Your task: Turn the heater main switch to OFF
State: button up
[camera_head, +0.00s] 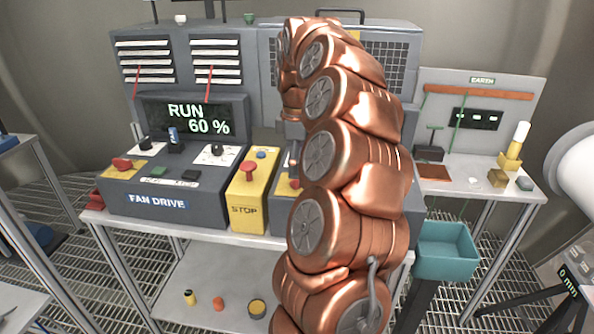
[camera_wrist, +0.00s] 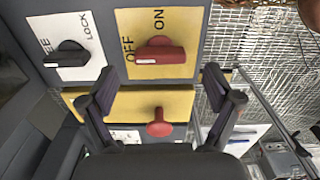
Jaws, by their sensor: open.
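The heater main switch, a red rotary handle (camera_wrist: 165,57) on a yellow plate (camera_wrist: 187,22) lettered OFF and ON, is upper middle in the wrist view. Its handle lies sideways, and its white mark is at the left end, on the OFF side. ON is printed above it. My gripper (camera_wrist: 163,92) is open and empty, its two dark fingers spread left and right below the handle in the picture and apparently apart from it. In the head view my copper arm covers most of that console, and only a bit of yellow and red (camera_head: 293,183) shows beside it.
A black knob (camera_wrist: 67,57) on a white FREE/LOCK plate sits left of the switch. A red mushroom button (camera_wrist: 159,123) shows between and below my fingers. The yellow STOP box (camera_head: 247,200) stands beside the FAN DRIVE console (camera_head: 170,190). A teal bin (camera_head: 445,250) is at right.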

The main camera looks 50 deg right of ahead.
notch_tip(320, 180, up, 6)
jog(key=shift+r, duration=0.1)
notch_tip(320, 180, up, 2)
jog(key=shift+s+d+r, duration=0.1)
dwell(0.4)
jog(key=shift+a+r, duration=0.15)
jog(key=shift+a, duration=0.1)
dwell(0.8)
jog(key=s+a+f+m, duration=0.1)
jog(key=s+a+f, duration=0.2)
jog(key=a, duration=0.8)
jog(key=s+a+f+m, duration=0.2)
jog(key=s+a+f, duration=0.1)
jog(key=a, duration=0.8)
jog(key=s+a+f+m+g, duration=0.1)
jog(key=s+a+f+m, duration=0.1)
jog(key=s+a+f, duration=0.3)
jog(key=s+a+f+m, duration=0.2)
jog(key=s+a+f, duration=0.3)
jog(key=s, duration=0.7)
notch_tip(320, 180, down, 2)
jog(key=shift+s+a+f+g, duration=0.15)
jog(key=shift+s+g, duration=0.25)
